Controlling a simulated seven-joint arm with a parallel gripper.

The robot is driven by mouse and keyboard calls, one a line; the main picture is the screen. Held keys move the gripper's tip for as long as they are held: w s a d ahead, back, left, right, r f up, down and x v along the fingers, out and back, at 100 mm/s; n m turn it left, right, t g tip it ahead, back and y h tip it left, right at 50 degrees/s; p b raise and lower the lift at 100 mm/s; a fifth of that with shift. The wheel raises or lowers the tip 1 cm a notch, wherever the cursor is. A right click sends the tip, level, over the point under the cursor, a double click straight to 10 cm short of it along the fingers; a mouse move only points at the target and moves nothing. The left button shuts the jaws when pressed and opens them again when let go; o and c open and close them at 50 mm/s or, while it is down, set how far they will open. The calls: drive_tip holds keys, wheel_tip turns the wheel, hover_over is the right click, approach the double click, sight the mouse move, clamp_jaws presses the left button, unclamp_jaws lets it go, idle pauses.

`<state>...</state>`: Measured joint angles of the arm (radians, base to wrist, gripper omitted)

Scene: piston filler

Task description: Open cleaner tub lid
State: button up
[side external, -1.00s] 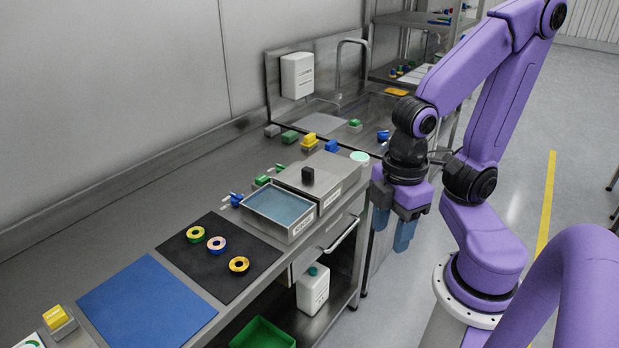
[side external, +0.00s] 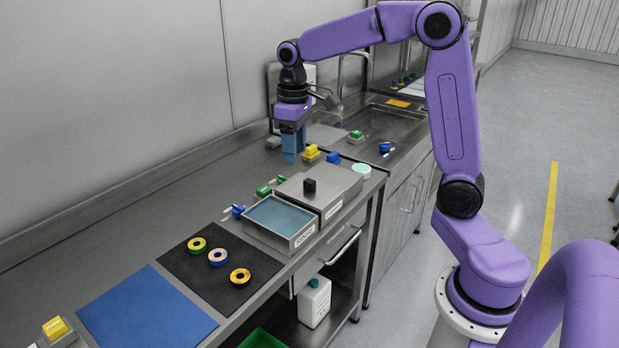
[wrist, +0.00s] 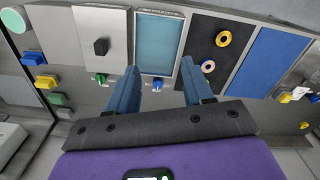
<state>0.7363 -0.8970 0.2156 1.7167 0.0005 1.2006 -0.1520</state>
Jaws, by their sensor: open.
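The closed tub (side external: 335,207) is a steel box on the counter with a label on its front. Its flat steel lid (side external: 335,179) is on, with a black block knob (side external: 310,186) standing on it. The wrist view also shows the lid (wrist: 115,30) and knob (wrist: 101,46), left of the fingers. My gripper (side external: 293,158) is open and empty, fingers pointing down, above the counter behind the tub on the wall side. In the wrist view, my gripper (wrist: 160,68) has its blue fingers spread apart, with the open tub (wrist: 158,13) beyond them.
An open tub of blue liquid (side external: 283,215) adjoins the lidded one. Green (side external: 265,191), blue (side external: 236,211) and yellow (side external: 311,151) handled items stand behind the tubs. A black mat (side external: 205,278) with three rings and a blue mat (side external: 146,310) lie nearer. A sink (side external: 390,125) is beyond.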

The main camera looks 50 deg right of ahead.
sight(310, 181)
drive_tip(key=w+d+m, duration=0.2)
drive_tip(key=w+d, duration=0.1)
drive_tip(key=d, duration=0.4)
drive_tip(key=w+d+m, duration=0.2)
drive_tip(key=w+d, duration=0.1)
drive_tip(key=d, duration=0.4)
drive_tip(key=f, duration=1.7)
drive_tip(key=shift+a, duration=0.2)
